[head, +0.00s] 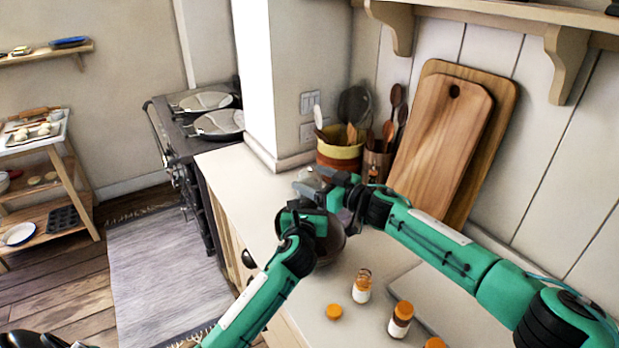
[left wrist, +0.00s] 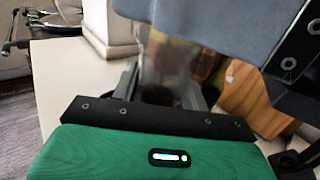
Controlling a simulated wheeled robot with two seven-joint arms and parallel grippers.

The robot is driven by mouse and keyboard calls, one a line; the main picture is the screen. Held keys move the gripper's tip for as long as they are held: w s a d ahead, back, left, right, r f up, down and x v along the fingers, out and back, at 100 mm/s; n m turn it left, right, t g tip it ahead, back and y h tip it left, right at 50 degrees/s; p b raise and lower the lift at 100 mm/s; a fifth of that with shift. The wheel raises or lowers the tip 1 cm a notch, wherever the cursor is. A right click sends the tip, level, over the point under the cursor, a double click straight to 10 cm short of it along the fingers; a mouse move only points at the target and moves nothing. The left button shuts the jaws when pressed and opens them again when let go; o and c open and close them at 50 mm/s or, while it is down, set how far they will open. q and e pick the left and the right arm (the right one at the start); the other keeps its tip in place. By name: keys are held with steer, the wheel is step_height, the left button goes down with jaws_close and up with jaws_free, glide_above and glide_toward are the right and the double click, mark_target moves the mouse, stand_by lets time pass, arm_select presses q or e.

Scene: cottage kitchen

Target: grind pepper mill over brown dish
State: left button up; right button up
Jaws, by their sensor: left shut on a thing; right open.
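The pepper mill (left wrist: 165,62) is a clear, glass-like body with dark contents, upright between my left fingers in the left wrist view. In the head view it is mostly hidden behind the grippers. My left gripper (head: 307,199) is shut on it above the counter. My right gripper (head: 322,180) is open, close by at the mill's upper end; its grey body (left wrist: 215,28) covers the mill's top in the left wrist view. The brown dish (head: 331,249) is on the counter beneath my left gripper, largely covered by it. Whether the mill is directly over the dish, I cannot tell.
An open jar (head: 362,287), an orange lid (head: 334,312) and orange-capped jars (head: 400,319) stand on the near counter. A utensil crock (head: 340,155) and cutting boards (head: 440,140) stand behind the grippers. A wall corner (head: 262,90) rises at the back left.

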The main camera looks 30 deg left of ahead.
steer(key=shift+w+a, duration=0.1)
steer(key=shift+a, duration=0.65)
steer(key=c, duration=1)
steer(key=shift+m+t+h, duration=0.3)
steer(key=shift+m+t, duration=0.5)
steer(key=shift+t, duration=0.4)
steer(key=o, duration=1)
steer(key=shift+d, duration=0.1)
steer(key=v, duration=1.2)
